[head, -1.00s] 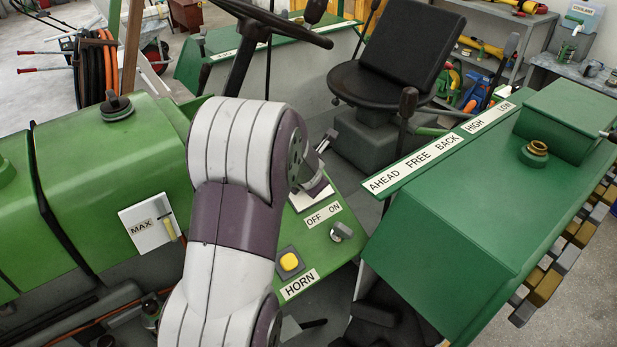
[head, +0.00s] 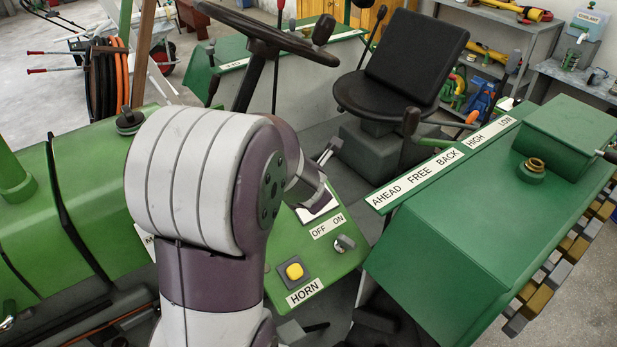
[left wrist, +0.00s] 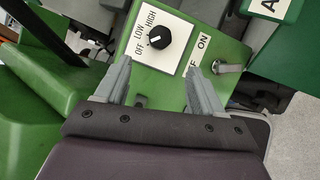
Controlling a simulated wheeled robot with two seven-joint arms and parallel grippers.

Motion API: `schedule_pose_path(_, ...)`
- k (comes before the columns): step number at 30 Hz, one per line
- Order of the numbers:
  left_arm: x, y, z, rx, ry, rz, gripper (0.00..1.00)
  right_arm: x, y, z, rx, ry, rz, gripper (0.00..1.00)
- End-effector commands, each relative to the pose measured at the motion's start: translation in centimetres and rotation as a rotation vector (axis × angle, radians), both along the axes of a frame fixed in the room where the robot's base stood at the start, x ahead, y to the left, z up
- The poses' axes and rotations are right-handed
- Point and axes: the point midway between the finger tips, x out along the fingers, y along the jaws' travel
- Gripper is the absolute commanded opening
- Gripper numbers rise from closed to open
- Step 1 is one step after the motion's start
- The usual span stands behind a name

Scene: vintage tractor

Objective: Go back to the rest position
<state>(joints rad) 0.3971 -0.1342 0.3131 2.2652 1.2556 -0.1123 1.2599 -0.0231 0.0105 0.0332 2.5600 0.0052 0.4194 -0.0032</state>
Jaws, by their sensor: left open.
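My left gripper (left wrist: 158,82) is open and empty in the left wrist view, its two grey fingers spread apart in front of the green control panel (left wrist: 170,75). Past the fingers are a black knob (left wrist: 160,37) on a white plate marked OFF, LOW, HIGH and a metal key switch (left wrist: 228,68) by the OFF ON label. In the head view my left arm rises from the bottom and hides part of the panel; a grey finger (head: 328,152) shows beyond the wrist. My right gripper is not in view.
The panel carries a yellow horn button (head: 294,271). The steering wheel (head: 262,40) and black seat (head: 403,75) are behind the arm. A green fender (head: 450,240) with AHEAD FREE BACK labels stands right. The green hood (head: 95,190) is left.

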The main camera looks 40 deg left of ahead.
Motion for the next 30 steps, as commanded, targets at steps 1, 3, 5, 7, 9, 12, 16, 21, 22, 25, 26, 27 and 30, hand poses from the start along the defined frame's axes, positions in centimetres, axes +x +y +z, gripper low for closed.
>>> schedule_pose_path(1,-0.3,-0.2,0.7,0.001,-0.001,-0.001,0.68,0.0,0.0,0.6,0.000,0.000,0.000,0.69)
schedule_pose_path(3,-0.6,-0.4,0.9,0.001,0.000,-0.001,0.68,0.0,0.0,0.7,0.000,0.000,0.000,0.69)
schedule_pose_path(5,-0.7,-0.4,0.9,0.000,0.000,0.000,0.68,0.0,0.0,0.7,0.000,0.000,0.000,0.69)
schedule_pose_path(7,-0.8,-0.4,0.8,0.000,0.001,0.000,0.68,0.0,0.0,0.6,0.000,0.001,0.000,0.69)
schedule_pose_path(9,-0.7,-0.4,0.8,0.000,0.001,0.000,0.68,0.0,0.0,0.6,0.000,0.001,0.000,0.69)
schedule_pose_path(12,-0.7,-0.4,0.8,0.001,0.000,0.000,0.68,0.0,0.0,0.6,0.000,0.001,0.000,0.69)
schedule_pose_path(16,-0.7,-0.4,0.8,0.001,0.000,0.000,0.68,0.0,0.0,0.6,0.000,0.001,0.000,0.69)
schedule_pose_path(21,-0.7,-0.5,0.8,0.024,0.017,-0.040,0.68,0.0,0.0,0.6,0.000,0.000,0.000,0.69)
schedule_pose_path(22,-0.6,-0.8,0.7,0.050,0.039,-0.097,0.68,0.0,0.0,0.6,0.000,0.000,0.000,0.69)
schedule_pose_path(25,-1.1,-3.6,-0.7,0.274,0.217,-0.604,0.68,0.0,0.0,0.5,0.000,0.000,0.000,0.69)
schedule_pose_path(26,-1.6,-5.3,-1.8,0.369,0.290,-0.841,0.68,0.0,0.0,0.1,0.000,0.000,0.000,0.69)
schedule_pose_path(27,-2.5,-7.7,-3.6,0.493,0.379,-1.170,0.68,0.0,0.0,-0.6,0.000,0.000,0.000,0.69)
schedule_pose_path(30,-6.3,-12.4,-7.8,0.759,0.538,-1.932,0.68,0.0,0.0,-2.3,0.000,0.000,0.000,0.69)
